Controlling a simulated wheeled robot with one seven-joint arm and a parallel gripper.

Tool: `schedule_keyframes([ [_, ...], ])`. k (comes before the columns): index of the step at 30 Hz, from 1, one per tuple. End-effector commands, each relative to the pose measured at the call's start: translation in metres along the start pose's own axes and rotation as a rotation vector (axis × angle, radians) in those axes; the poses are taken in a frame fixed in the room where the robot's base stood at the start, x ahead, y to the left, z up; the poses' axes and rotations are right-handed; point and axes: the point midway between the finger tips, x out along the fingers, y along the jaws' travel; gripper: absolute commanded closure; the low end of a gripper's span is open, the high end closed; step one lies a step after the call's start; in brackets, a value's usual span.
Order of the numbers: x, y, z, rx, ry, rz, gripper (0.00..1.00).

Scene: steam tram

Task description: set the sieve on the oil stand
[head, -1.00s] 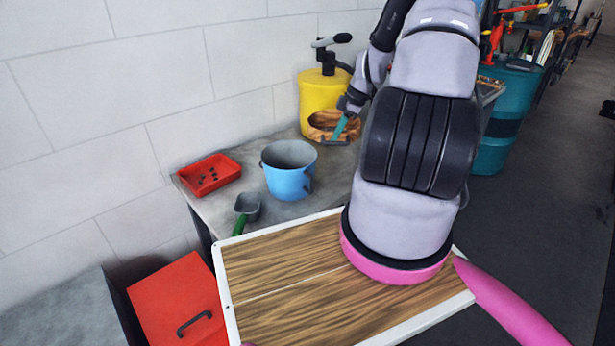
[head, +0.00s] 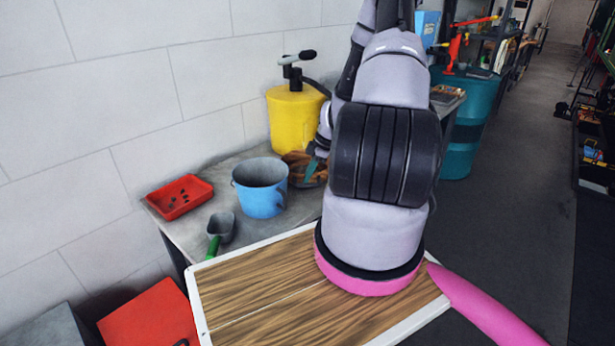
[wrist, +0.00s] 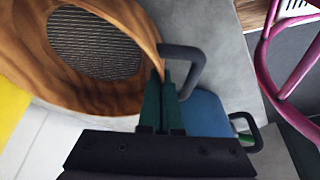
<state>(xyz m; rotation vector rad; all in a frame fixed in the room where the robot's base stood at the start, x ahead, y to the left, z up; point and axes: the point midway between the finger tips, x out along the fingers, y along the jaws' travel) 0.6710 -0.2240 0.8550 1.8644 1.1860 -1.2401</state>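The sieve, a round wooden ring with grey wire mesh, is in front of the yellow can on the bench in the head view (head: 296,160). It fills the upper left of the wrist view (wrist: 143,22). My gripper (wrist: 165,85) has its green fingers close together at the sieve's edge, by a dark looped handle, and looks shut on it. My forearm hides part of the sieve in the head view, and I cannot tell whether it clears the bench. I cannot pick out the oil stand for certain.
The bench bears a blue bucket (head: 261,190) close to the sieve, a scoop (head: 220,230), a red tray (head: 180,197) and the yellow pump can (head: 290,125). A teal drum (head: 468,110) stands right of it. Open floor (head: 520,190) runs along the right.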

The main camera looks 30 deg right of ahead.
Motion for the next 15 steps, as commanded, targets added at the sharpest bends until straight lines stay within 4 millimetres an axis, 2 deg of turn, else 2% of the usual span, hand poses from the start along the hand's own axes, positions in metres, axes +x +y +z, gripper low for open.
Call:
schedule_keyframes([
  [4,0.0028,-0.0001,0.0009,-0.001,0.001,0.0,1.0],
  [5,0.0028,-0.0002,0.001,-0.001,0.0,-0.001,0.92],
  [6,0.0026,-0.0002,0.0009,-0.001,0.0,0.0,0.77],
  [7,0.0025,-0.0002,0.0009,-0.001,0.0,-0.001,0.7],
  [15,0.0023,-0.0002,0.0008,-0.001,0.0,-0.001,0.7],
])
